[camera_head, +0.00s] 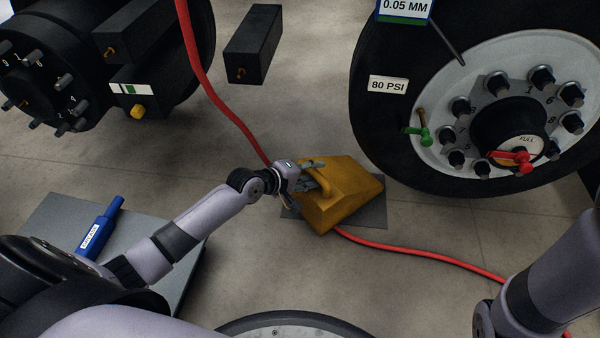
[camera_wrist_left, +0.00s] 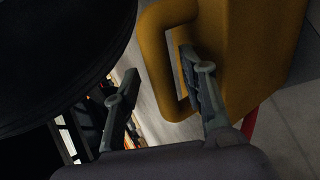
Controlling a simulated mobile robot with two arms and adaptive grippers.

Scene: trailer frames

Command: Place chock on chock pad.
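The yellow chock (camera_head: 346,199) is a wedge with a loop handle (camera_head: 322,181), over the dark grey chock pad (camera_head: 374,216) on the floor. The chock covers most of the pad and appears turned relative to it. Whether its underside lies fully flat on the pad cannot be told. My left gripper (camera_head: 312,174) is at the handle. In the left wrist view its fingers (camera_wrist_left: 160,70) are spread, with the chock's handle (camera_wrist_left: 156,65) between them. One finger overlaps the handle's opening; the other is apart from the handle. My right gripper is out of view.
A red hose (camera_head: 215,93) runs across the floor and passes by the chock. A large wheel (camera_head: 375,125) stands at the right, another wheel (camera_head: 190,60) at the upper left. A blue grease tube (camera_head: 100,228) lies on a grey platform (camera_head: 50,215) at the left.

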